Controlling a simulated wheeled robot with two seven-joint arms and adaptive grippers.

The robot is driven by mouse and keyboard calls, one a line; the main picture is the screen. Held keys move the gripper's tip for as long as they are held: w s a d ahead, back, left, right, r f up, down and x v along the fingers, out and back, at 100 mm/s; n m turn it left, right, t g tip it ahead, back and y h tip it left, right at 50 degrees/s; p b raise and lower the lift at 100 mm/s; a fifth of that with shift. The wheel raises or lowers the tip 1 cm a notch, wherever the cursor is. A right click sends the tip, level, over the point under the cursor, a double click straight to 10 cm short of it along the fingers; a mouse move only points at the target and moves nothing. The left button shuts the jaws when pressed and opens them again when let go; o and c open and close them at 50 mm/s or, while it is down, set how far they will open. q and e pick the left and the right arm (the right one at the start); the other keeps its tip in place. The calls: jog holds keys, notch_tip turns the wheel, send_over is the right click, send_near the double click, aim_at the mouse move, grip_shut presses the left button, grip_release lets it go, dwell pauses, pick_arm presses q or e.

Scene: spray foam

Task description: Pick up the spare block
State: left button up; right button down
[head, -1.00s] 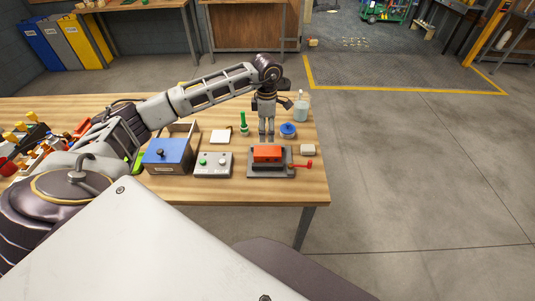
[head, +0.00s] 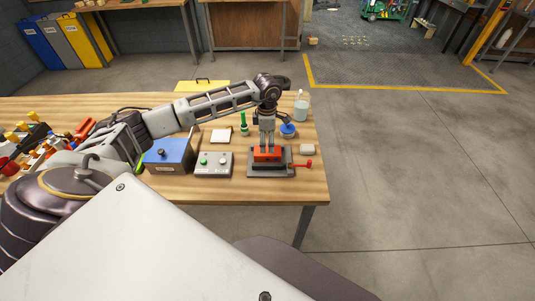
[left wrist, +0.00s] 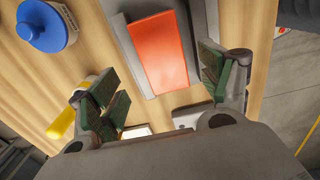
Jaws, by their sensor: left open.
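An orange-red block (head: 267,154) sits on a dark grey vise-like fixture (head: 256,170) with a red handle, near the table's front right. A small pale block (head: 307,149) lies on the table just right of it; I cannot tell which is the spare block. My left gripper (head: 267,147) points down over the orange block, its fingertips overlapping the block's back edge in the head view. In the left wrist view the gripper (left wrist: 165,92) is open, green pads wide apart, with the orange block (left wrist: 158,52) ahead between them and not gripped. My right gripper is not in view.
A blue-lidded pot (head: 287,130) and a clear bottle (head: 301,106) stand behind the fixture. Left are a grey button box (head: 213,164), a blue-topped box (head: 168,154), a white pad (head: 221,136) and a green-handled item (head: 243,124). Table (head: 255,192) is bare in front.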

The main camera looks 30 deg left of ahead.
aim_at(267, 150)
pick_arm(q)
jog(key=f, duration=0.1)
jog(key=f+p, duration=0.1)
jog(key=f, duration=0.1)
jog(key=shift+s+d+f, duration=0.1)
jog(key=shift+s+d, duration=0.05)
jog(key=shift+d, duration=0.05)
jog(key=shift+f, duration=0.75)
jog(key=shift+c, duration=1)
jog(key=c, duration=1.3)
jog(key=shift+r, duration=0.2)
jog(key=shift+c, duration=0.2)
